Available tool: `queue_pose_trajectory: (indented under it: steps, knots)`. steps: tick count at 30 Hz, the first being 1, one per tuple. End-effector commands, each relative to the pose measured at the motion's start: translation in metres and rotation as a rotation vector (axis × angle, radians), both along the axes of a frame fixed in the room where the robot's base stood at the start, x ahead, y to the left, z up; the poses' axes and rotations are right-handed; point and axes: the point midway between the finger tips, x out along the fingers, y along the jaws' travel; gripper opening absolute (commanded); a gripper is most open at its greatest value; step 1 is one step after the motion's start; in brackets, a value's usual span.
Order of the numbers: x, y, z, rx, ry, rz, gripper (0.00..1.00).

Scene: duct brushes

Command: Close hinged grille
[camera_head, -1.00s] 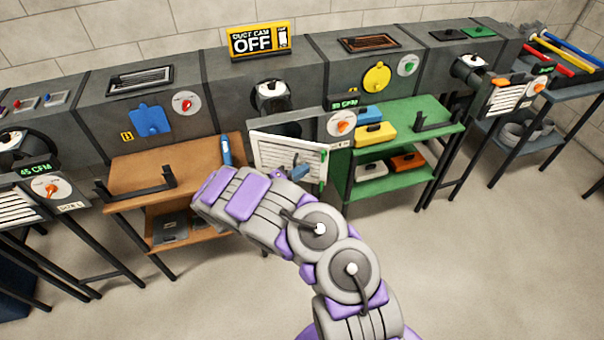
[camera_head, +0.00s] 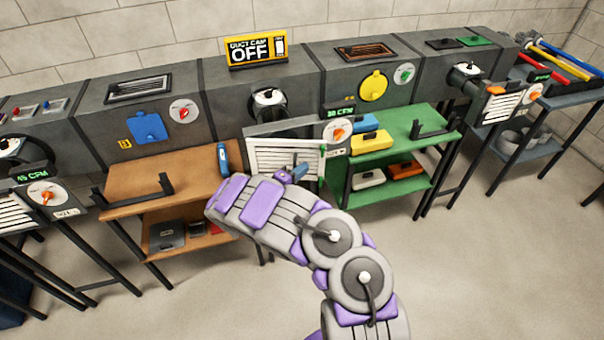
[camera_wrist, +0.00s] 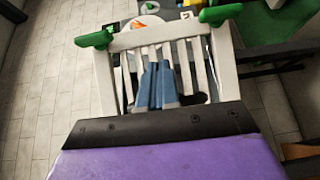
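The white slatted grille (camera_head: 262,155) hangs at the centre unit, below a grey panel, in front of the duct. In the wrist view the grille's white frame (camera_wrist: 222,62) fills the middle, with green tabs (camera_wrist: 95,39) at both upper corners. My gripper (camera_wrist: 157,82) has its blue fingers side by side, shut, in front of the slats. In the head view the gripper (camera_head: 297,172) is at the grille's lower right; contact is unclear.
A brown table (camera_head: 180,170) with a blue tool (camera_head: 222,158) stands left of the grille. A green shelf (camera_head: 405,135) with coloured cases stands close on the right. An orange dial (camera_head: 339,132) is beside the grille. Open floor lies in front.

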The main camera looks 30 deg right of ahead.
Motion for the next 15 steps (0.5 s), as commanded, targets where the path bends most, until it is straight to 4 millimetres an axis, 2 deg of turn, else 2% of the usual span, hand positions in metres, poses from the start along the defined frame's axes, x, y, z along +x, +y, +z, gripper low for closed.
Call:
queue_pose_trajectory:
  steps: [1,15]
  knots:
    - [0.009,0.007,0.001,0.003,-0.005,0.025,0.0]
    - [0.028,-0.007,0.001,0.001,-0.005,0.023,0.0]
